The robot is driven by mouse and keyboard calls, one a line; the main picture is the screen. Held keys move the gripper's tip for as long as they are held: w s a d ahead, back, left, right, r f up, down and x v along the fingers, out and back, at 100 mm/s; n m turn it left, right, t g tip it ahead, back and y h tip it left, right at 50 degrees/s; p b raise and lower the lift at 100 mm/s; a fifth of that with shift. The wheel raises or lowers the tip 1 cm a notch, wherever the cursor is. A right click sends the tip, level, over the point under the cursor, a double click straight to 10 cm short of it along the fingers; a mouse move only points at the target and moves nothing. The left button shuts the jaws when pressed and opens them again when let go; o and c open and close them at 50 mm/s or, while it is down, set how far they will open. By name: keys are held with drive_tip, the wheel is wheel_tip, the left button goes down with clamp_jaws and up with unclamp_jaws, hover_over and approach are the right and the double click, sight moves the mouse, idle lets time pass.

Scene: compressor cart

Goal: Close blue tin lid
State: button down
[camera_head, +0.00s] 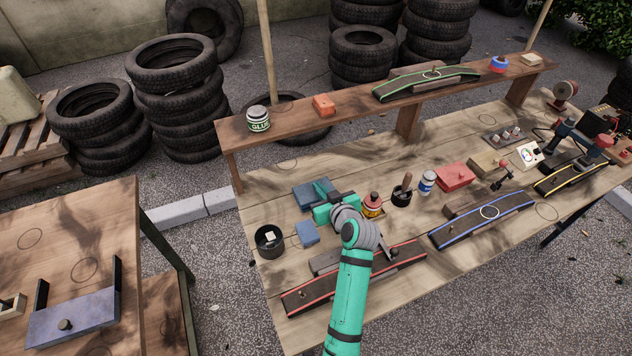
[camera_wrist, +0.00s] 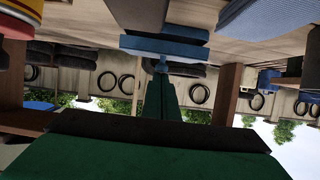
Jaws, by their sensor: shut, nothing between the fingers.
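The blue tin (camera_head: 303,197) sits on the workbench, left of centre in the head view, just beyond my gripper. In the wrist view, which looks upside down, a blue slab-like lid (camera_wrist: 140,43) with a small knob shows straight ahead of the fingers. How far the lid stands open is hard to tell. My gripper (camera_wrist: 163,85) is shut and empty, its fingertips close to the knob. I cannot tell whether they touch it. In the head view my arm partly hides the gripper and the near side of the tin.
A smaller blue block (camera_head: 307,234) and a round black container (camera_head: 269,241) are to the left. A red-edged ramp (camera_head: 310,292) lies in front. A raised shelf (camera_head: 350,105) runs behind.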

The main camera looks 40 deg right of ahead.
drive_tip(key=shift+s+a+f, duration=0.1)
drive_tip(key=shift+s+f, duration=0.1)
drive_tip(key=shift+f, duration=0.25)
drive_tip(key=shift+s+f, duration=0.15)
drive_tip(key=shift+s, duration=0.2)
drive_tip(key=shift+f, duration=0.15)
drive_tip(key=shift+a+f, duration=0.1)
drive_tip(key=shift+a, duration=0.1)
drive_tip(key=shift+s, duration=0.35)
drive_tip(key=r+v, duration=0.1)
drive_tip(key=v, duration=0.9)
drive_tip(key=shift+w, duration=0.15)
